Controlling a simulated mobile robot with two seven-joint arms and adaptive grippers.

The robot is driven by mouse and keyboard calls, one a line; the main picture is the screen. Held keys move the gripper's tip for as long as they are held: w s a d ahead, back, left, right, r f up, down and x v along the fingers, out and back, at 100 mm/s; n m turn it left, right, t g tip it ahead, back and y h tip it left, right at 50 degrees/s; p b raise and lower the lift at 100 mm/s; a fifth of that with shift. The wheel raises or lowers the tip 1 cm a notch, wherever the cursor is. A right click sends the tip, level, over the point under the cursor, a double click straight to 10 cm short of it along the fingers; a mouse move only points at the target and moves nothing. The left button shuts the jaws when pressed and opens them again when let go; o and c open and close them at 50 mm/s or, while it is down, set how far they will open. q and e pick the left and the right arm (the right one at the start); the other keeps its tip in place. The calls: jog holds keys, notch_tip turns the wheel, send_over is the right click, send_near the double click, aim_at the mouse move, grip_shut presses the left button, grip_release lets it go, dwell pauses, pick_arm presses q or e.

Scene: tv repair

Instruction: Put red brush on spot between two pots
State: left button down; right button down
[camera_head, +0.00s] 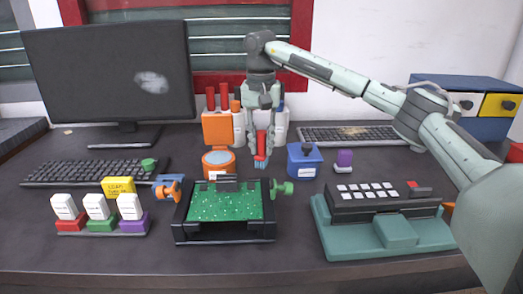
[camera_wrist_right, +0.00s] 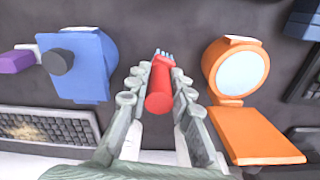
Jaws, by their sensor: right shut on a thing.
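My right gripper (camera_head: 262,135) is shut on the red brush (camera_head: 261,145), with the brush upright and its blue bristles pointing down. In the right wrist view the brush (camera_wrist_right: 160,80) sits between the fingers of the gripper (camera_wrist_right: 157,85). The orange pot (camera_head: 218,163) stands to the left of the brush in the head view, its orange lid standing open behind it. The blue pot (camera_head: 304,163) stands to the right. The brush is between the two pots. I cannot tell whether its bristles touch the table. My left gripper is not in view.
A green circuit board in a black holder (camera_head: 224,231) stands in front. Keyboards (camera_head: 365,135) and a monitor (camera_head: 110,80) stand behind. A red-framed board is on the wall.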

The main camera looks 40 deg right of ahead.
jog(key=shift+f, duration=1.25)
jog(key=c, duration=1.3)
grip_release()
jog(key=shift+c, duration=0.2)
